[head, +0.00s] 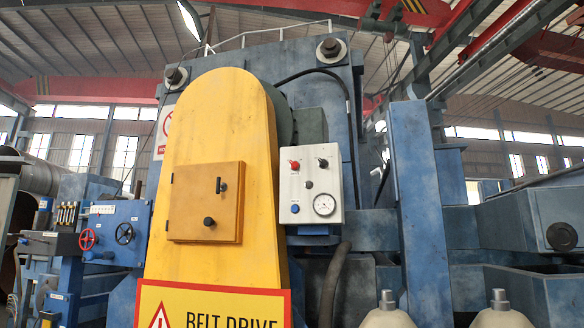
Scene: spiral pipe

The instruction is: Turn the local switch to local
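A light grey control box (304,183) is mounted on the blue machine, just right of the yellow belt guard. It has a red knob (294,165) at upper left and a black knob (323,162) at upper right. A small pale button (309,184) is in the middle. Neither of my grippers is in view.
The tall yellow belt guard (212,110) carries a hatch (206,202) with a latch and knob. A blue post (420,210) rises right of the box. A dark hose (335,285) hangs below.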

